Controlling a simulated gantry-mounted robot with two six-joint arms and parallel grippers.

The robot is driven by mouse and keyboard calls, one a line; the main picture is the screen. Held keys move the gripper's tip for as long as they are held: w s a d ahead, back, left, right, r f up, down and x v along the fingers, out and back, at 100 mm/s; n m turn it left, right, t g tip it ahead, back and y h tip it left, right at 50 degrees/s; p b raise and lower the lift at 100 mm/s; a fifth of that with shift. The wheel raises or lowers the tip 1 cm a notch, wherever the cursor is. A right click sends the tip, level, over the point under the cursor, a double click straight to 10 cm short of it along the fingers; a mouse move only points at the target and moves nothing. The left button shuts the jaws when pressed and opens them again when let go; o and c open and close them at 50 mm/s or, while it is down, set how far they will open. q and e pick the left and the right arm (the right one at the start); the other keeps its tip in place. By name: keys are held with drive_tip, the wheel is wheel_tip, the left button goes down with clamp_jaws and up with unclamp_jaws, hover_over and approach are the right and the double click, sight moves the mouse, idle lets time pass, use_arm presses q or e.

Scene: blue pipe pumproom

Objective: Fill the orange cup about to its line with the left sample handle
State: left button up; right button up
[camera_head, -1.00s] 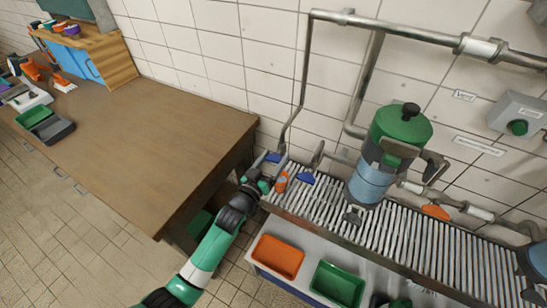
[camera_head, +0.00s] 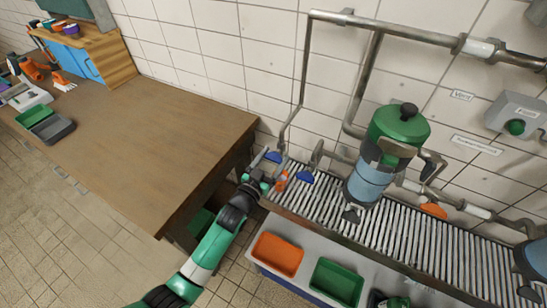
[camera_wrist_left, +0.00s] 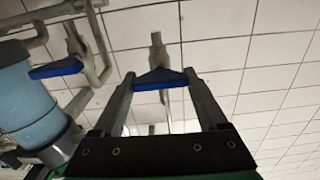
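The orange cup (camera_head: 282,182) stands on the slatted rack, just right of my left gripper (camera_head: 268,172). Its fill level and line are too small to read. The left sample handle (camera_head: 273,157) is blue and sits on a valve behind the gripper. In the left wrist view a blue handle (camera_wrist_left: 160,79) shows between my two open fingers (camera_wrist_left: 162,95); I cannot tell if they touch it. The right blue handle (camera_head: 306,177) is to the right of the cup, and a second blue handle also shows in the left wrist view (camera_wrist_left: 57,68). My right gripper is not in view.
A green-topped pump (camera_head: 398,125) with a blue body stands right on the rack (camera_head: 425,250). Pipes (camera_head: 400,25) run along the tiled wall. An orange bin (camera_head: 278,253) and green bin (camera_head: 336,282) are below the rack front. The wooden bench (camera_head: 140,145) is mostly clear.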

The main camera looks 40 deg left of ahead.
use_arm(q)
drive_tip(key=o, duration=0.3)
drive_tip(key=shift+o, duration=0.2)
drive_tip(key=p+v, duration=0.2)
drive_tip(key=v, duration=0.9)
drive_tip(key=shift+s, duration=0.35)
drive_tip(key=shift+d, duration=0.15)
